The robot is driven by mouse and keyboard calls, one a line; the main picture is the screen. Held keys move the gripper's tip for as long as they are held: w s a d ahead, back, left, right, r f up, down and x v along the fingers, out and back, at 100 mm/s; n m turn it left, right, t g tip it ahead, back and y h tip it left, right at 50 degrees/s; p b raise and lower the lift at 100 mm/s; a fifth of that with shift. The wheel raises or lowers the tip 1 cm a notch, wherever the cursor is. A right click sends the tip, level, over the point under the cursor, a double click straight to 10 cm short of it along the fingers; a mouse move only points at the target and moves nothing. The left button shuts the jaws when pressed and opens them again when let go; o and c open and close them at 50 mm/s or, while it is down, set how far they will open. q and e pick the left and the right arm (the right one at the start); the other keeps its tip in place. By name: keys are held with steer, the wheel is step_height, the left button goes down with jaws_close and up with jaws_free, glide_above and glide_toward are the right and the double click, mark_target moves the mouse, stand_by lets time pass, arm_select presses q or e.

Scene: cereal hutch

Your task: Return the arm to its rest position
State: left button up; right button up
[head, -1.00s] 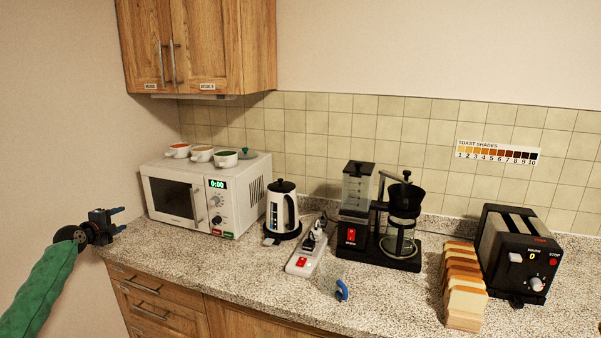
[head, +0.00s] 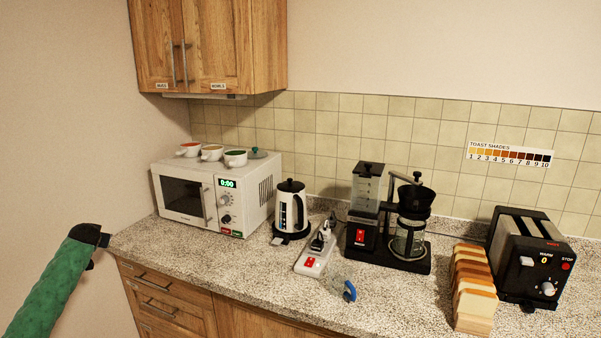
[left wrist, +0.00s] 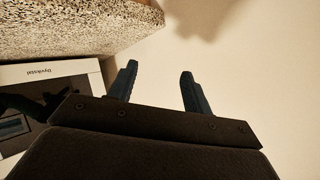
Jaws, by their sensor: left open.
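My left arm, in a green sleeve, comes in from the left in the head view. Its gripper (head: 104,240) is at the left end of the counter, by the counter's edge, and its fingers are mostly hidden there. In the left wrist view the two blue-grey fingers of the left gripper (left wrist: 157,88) stand apart with nothing between them. The pale wall lies beyond them. My right gripper is in neither view.
The speckled counter (head: 200,258) bears a microwave (head: 182,198) with several cups on top, a kettle (head: 291,210), a power strip (head: 316,258), a coffee maker (head: 365,215), bread slices (head: 472,290) and a toaster (head: 530,255). Wooden drawers (head: 165,300) are below. Wall cabinets (head: 215,45) hang above the microwave.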

arm_select(q)
steer(key=s+d+f+m+g+h, duration=0.1)
steer(key=s+d+f, duration=0.7)
steer(key=f, duration=0.6)
steer(key=s+d+f+m+g+h, duration=0.1)
steer(key=s+d+f+m+g, duration=0.1)
steer(key=s+d+f, duration=1)
steer(key=s+d+f+m+g+h, duration=0.15)
steer(key=d+f, duration=0.45)
steer(key=f, duration=1.1)
steer(key=s+d+f+g+h, duration=0.1)
steer(key=s+d+f, duration=0.65)
steer(key=s, duration=0.35)
steer(key=s+d+f+g+h, duration=0.1)
steer(key=s+d+f, duration=0.7)
steer(key=s, duration=0.4)
steer(key=s+d+f+g+h, duration=0.1)
steer(key=s+d+f, duration=0.1)
steer(key=s+d, duration=0.5)
steer(key=s+d+f+n+g, duration=0.1)
steer(key=s+d+f, duration=0.1)
steer(key=s+d, duration=0.5)
steer(key=s, duration=0.6)
steer(key=shift+s+h, duration=0.15)
steer(key=shift+h, duration=0.2)
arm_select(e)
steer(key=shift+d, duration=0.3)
